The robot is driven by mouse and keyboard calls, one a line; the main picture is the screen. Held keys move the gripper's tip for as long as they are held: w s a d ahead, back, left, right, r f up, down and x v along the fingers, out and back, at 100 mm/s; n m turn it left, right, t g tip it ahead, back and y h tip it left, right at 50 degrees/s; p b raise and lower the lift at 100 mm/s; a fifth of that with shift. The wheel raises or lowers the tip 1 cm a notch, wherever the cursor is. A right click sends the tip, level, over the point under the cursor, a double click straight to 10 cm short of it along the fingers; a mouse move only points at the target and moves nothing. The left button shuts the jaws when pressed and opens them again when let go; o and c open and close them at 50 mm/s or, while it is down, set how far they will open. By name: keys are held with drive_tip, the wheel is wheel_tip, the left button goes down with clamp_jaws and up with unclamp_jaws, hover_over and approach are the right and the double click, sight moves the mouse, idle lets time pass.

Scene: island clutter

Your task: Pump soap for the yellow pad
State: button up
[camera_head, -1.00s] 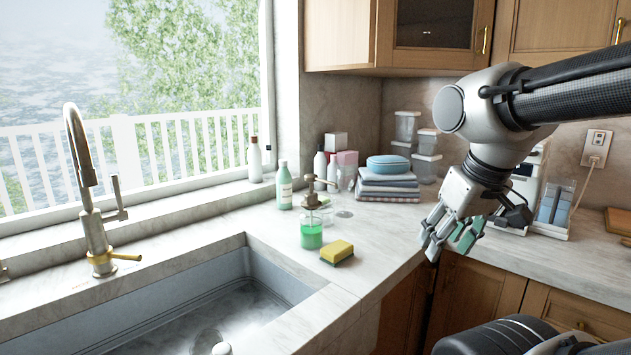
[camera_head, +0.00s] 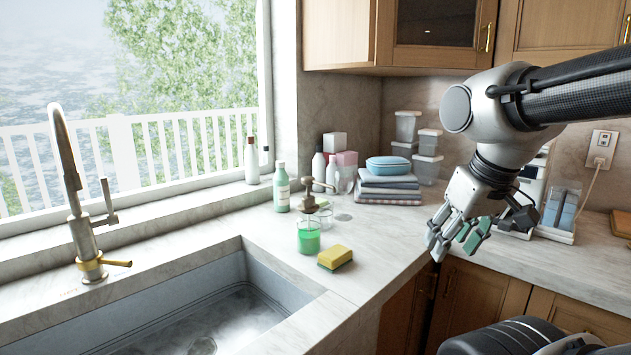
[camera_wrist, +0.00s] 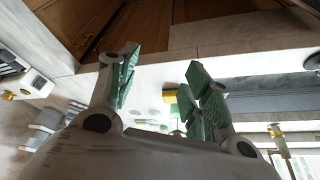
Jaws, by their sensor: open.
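The yellow pad (camera_head: 335,257), a sponge with a dark underside, lies on the counter near the sink's corner. The soap pump (camera_head: 309,232), a clear bottle of green soap with a bronze pump head, stands upright just behind and left of it. My gripper (camera_head: 452,240) is open and empty, in the air right of the pad and apart from it, near the counter's front edge. In the wrist view my gripper's fingers (camera_wrist: 160,85) are spread, and the yellow pad (camera_wrist: 169,96) shows small between them. The soap pump is hard to make out there.
The sink (camera_head: 215,310) with a gold faucet (camera_head: 85,210) is at left. Behind the pump stand a green bottle (camera_head: 282,190) and a glass (camera_head: 327,217). Folded towels (camera_head: 388,187) and clear containers (camera_head: 407,130) are at the back. The counter right of the pad is clear.

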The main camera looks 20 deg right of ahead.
clamp_jaws()
idle(1.2)
